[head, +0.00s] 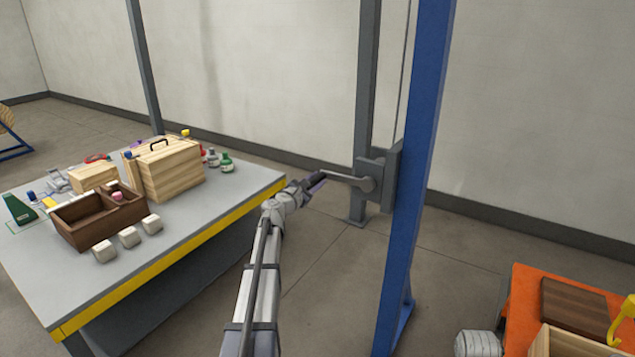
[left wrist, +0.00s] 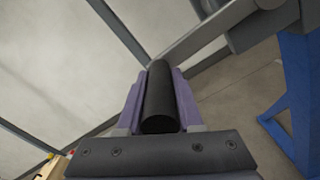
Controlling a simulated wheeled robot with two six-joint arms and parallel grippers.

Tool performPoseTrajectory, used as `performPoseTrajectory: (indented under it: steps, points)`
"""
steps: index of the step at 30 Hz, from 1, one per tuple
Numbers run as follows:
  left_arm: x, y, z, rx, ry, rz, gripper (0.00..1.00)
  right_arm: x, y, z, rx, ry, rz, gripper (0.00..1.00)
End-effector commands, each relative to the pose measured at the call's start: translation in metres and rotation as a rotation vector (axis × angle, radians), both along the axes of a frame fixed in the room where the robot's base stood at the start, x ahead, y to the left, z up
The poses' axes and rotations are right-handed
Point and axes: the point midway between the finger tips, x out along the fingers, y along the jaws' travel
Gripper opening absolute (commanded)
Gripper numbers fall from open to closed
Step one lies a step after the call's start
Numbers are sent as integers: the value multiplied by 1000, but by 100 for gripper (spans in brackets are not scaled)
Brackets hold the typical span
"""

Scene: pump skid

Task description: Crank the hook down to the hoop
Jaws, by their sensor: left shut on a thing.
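My left gripper (head: 314,184) is shut on the dark handle of the crank. In the left wrist view the black cylindrical handle (left wrist: 160,92) lies between the two purple-padded fingers. The grey crank arm (head: 345,180) runs left from its hub (head: 367,184) on the winch plate, roughly level. The winch sits beside a blue post (head: 421,150). A yellow curved piece (head: 622,318), hook-like in shape, shows partly at the right edge; I cannot tell whether it is the hook. I cannot make out a hoop. My right gripper is not in view.
A grey table (head: 205,222) with a yellow edge stands left, holding a wooden case (head: 172,172), a brown divided box (head: 78,232), pale blocks and bottles. An orange surface (head: 522,290) with a dark board (head: 572,308) is at lower right. Bare floor lies between.

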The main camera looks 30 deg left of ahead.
Motion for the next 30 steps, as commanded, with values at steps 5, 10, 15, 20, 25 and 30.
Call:
performPoseTrajectory:
  steps: [5, 10, 15, 20, 25, 30]
  points:
    - [-1, -4, -32, -151, 6, -1, 0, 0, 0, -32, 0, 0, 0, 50]
    - [-1, -9, -49, -275, 11, 0, 0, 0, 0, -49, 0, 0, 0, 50]
    - [-1, -14, -61, -339, 13, 0, 0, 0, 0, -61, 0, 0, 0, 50]
    - [-1, -18, -68, -336, 13, 0, 0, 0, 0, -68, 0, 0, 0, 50]
    - [-1, -21, -71, -334, 12, -1, 0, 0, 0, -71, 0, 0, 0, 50]
    - [-1, -22, -72, -333, 12, -1, 0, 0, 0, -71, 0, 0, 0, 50]
